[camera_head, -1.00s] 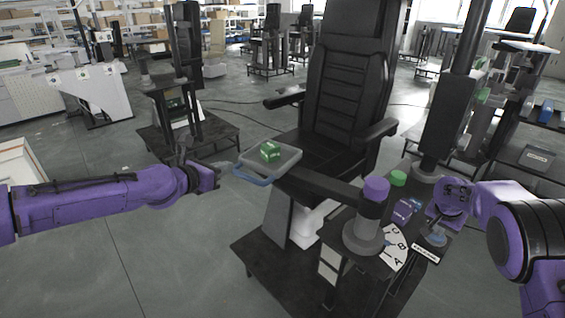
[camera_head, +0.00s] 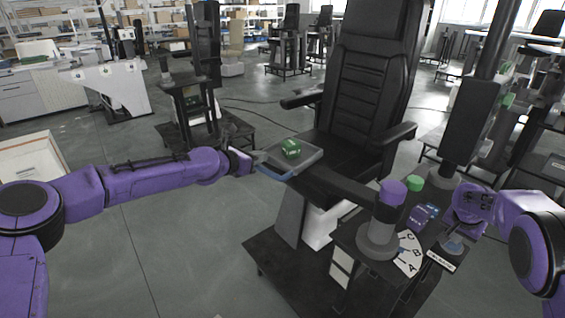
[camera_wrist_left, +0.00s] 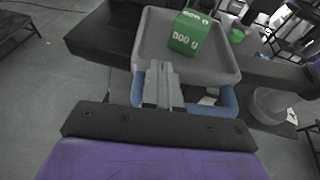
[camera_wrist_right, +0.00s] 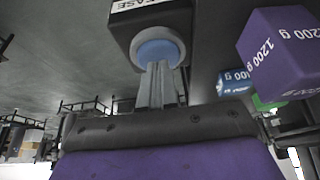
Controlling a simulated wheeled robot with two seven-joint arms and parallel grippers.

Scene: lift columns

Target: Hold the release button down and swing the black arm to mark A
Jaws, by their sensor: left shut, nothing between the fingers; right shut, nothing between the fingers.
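The black arm (camera_head: 345,188) runs from a grey pivot post with a purple top (camera_head: 390,210) to a grey tray (camera_head: 318,160) with a blue handle (camera_head: 270,172). A dial (camera_head: 407,262) at the post's foot bears marks A, B and C. The blue release button (camera_wrist_right: 158,48) sits on a black box (camera_wrist_right: 120,28). My right gripper (camera_wrist_right: 158,68) is shut with its tips over the button; I cannot tell how far it is pressed. My left gripper (camera_wrist_left: 162,70) is shut at the tray's handle side, also seen in the head view (camera_head: 256,160); contact is unclear.
A green block (camera_head: 291,147) lies in the tray. A purple 1200 g block (camera_wrist_right: 280,50) and a green piece (camera_head: 415,184) stand near the post and button. A black chair (camera_head: 370,90) stands behind the arm. Open floor (camera_head: 190,240) lies to the left.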

